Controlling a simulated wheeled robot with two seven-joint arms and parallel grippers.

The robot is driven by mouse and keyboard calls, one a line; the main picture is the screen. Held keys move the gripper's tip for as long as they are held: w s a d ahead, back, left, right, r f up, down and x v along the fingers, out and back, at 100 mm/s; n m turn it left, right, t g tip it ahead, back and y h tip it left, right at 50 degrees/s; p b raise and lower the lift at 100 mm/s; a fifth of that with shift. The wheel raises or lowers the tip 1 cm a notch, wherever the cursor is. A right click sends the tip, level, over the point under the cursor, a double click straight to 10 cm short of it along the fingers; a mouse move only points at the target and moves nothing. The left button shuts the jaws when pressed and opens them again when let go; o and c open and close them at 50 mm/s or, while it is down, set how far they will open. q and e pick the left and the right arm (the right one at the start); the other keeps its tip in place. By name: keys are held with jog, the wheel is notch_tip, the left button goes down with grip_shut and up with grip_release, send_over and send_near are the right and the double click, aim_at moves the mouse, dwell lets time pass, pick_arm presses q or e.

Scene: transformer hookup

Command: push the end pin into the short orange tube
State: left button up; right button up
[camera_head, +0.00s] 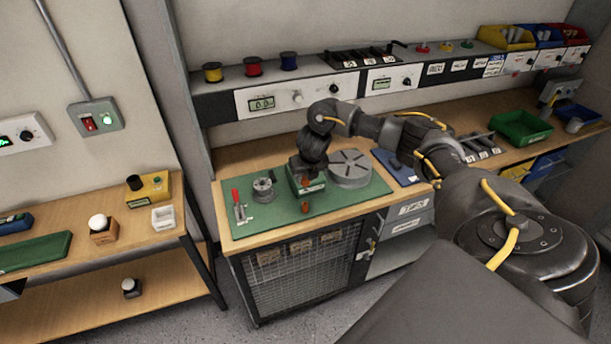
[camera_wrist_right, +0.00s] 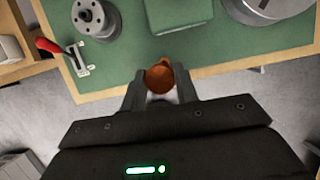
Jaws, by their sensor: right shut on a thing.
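My right gripper (camera_head: 305,174) points down over the front of the green mat on the bench. It is shut on a small orange-brown piece, which I take for the end pin (camera_wrist_right: 159,78); the round end of this piece shows between the fingertips in the right wrist view. A second small orange piece, likely the short orange tube (camera_head: 305,207), stands on the mat below the gripper in the head view. In the wrist view the held piece largely hides what is behind it. I cannot tell whether the two pieces touch. My left gripper is not in view.
A green box (camera_wrist_right: 178,14) stands just behind the gripper. A grey slotted disc (camera_head: 350,168) is right of it. The mat's front (camera_head: 270,222) is mostly clear.

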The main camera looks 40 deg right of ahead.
jog(key=shift+w, duration=0.1)
jog(key=shift+w+r, duration=0.1)
jog(key=b, duration=0.5)
send_over(305, 207)
jog(key=shift+s+f+x, duration=0.1)
jog(key=shift+s+x, duration=0.1)
jog(key=shift+x, duration=0.8)
jog(key=shift+s+f+x, duration=0.1)
jog(key=shift+s+x, duration=0.1)
jog(key=shift+x, duration=0.8)
jog(key=shift+s+x, duration=0.2)
jog(key=shift+x, duration=0.75)
jog(key=shift+f+b, duration=1.55)
jog(key=shift+f, duration=0.65)
jog(key=o, duration=1.2)
jog(key=shift+r, duration=0.1)
